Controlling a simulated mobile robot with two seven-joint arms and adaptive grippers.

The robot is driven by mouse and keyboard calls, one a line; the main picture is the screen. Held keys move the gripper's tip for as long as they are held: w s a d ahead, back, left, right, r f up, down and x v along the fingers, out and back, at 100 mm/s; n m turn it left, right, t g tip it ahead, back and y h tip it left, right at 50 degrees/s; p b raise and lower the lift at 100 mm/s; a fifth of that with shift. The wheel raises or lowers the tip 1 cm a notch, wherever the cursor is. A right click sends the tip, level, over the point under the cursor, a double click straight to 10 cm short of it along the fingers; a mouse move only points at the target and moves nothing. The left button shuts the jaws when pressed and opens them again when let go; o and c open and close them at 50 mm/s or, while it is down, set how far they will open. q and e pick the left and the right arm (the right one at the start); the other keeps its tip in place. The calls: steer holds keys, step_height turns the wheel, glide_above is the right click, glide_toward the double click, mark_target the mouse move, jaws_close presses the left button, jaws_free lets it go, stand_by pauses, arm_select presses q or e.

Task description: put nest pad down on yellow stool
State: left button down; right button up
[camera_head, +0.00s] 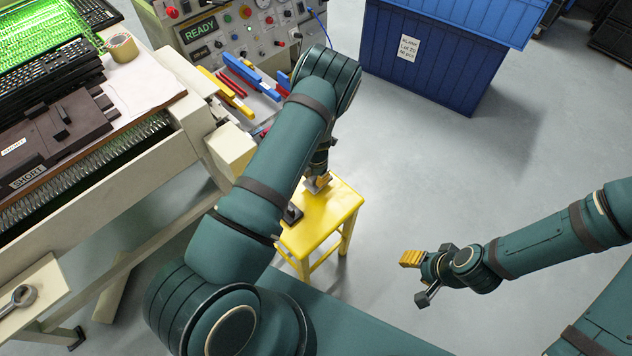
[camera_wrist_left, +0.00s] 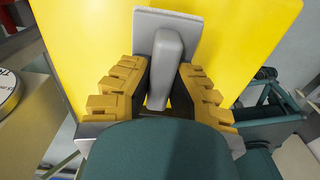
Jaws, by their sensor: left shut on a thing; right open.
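The yellow stool (camera_head: 338,208) stands on the floor at the centre of the head view, and its yellow top (camera_wrist_left: 80,40) fills much of the left wrist view. My left gripper (camera_wrist_left: 160,88) is shut on the upright grey handle of a flat grey piece, which I take as the nest pad (camera_wrist_left: 192,22). The pad (camera_head: 317,185) is over the stool top; whether it touches it I cannot tell. My arm hides part of the stool and most of this gripper in the head view. My right gripper (camera_head: 416,279) is open and empty, right of the stool.
A small dark object (camera_head: 292,213) shows at the stool's left edge beside my arm. The workbench (camera_head: 195,120) and control panel (camera_head: 250,40) stand left and behind. A blue crate (camera_head: 425,60) is at the back. Floor right of the stool is clear.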

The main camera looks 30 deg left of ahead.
arm_select(q)
step_height(320, 180, down, 2)
steer(key=shift+f, duration=0.2)
steer(key=shift+f+b, duration=0.1)
steer(key=shift+b, duration=0.25)
steer(key=c, duration=1.1)
jaws_free()
steer(key=shift+o, duration=0.2)
